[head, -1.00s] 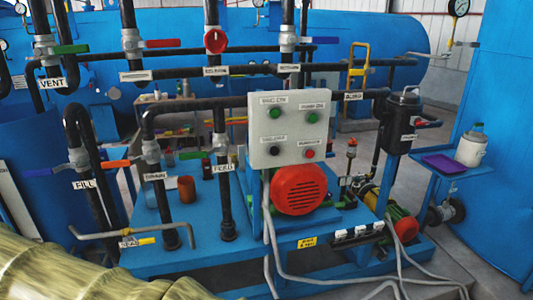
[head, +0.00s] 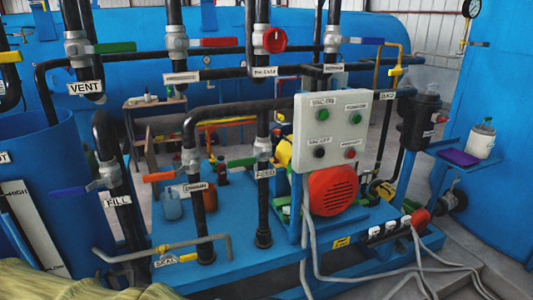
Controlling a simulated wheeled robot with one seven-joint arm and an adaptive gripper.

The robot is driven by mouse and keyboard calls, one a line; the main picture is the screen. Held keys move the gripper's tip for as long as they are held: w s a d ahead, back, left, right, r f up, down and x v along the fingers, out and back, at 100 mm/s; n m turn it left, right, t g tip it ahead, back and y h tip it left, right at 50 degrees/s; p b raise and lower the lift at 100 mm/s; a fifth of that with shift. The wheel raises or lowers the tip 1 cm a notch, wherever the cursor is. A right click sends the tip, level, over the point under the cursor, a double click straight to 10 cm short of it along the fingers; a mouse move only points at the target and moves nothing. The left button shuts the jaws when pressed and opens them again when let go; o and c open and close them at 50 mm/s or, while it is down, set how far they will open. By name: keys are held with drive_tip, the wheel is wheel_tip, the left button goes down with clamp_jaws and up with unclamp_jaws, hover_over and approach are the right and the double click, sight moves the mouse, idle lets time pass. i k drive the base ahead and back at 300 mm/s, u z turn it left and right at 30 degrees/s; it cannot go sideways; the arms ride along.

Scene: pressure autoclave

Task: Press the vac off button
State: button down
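The control panel (head: 336,126) is a pale grey box on a blue frame, right of centre in the head view. It carries two green buttons in the upper row, and a black and a red button in the lower row. The vac off button (head: 319,152) is the black one at lower left, under a small label that seems to read VAC OFF. Nothing covers the panel face. The green button (head: 322,115) above it seems labelled VAC ON. The red button (head: 350,153) is to its right. My gripper is not in view.
A red motor cover (head: 333,190) sits below the panel. Black pipes with coloured valve handles stand left of it. Grey hoses (head: 370,277) trail across the floor in front. A crumpled yellowish surface (head: 75,285) fills the lower left corner. A blue shelf (head: 455,155) stands right.

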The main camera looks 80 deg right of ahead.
sight(321, 152)
drive_tip(key=i, duration=1.2)
drive_tip(key=z, duration=2.9)
